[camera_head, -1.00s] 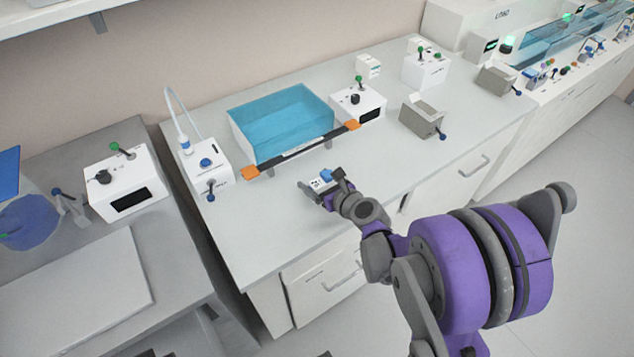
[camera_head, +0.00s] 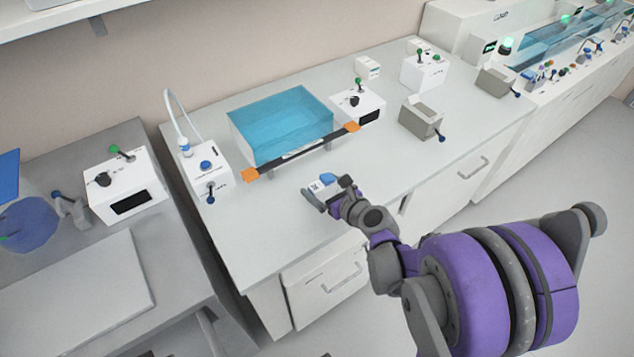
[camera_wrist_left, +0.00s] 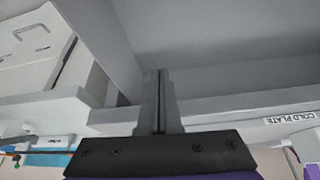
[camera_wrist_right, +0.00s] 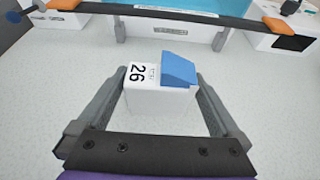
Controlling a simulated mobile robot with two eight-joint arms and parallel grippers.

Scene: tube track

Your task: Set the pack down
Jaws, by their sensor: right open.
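The pack (camera_wrist_right: 160,96) is a small white block with a blue part on top and the number 26 on its label. It appears to rest on the grey worktop (camera_head: 260,235), in front of the blue water bath; it also shows in the head view (camera_head: 315,185). My right gripper (camera_wrist_right: 158,75) is open, with one finger on each side of the pack and a gap on both sides. It shows in the head view too (camera_head: 326,187). My left gripper (camera_wrist_left: 160,75) shows only in its wrist view, fingers together with nothing visible between them, under a grey bench.
The water bath (camera_head: 282,125) has a dark bar (camera_head: 303,150) with orange ends along its front. White control boxes stand at its left (camera_head: 206,165) and right (camera_head: 358,104). A grey holder (camera_head: 421,118) stands farther right. The worktop left of the pack is clear.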

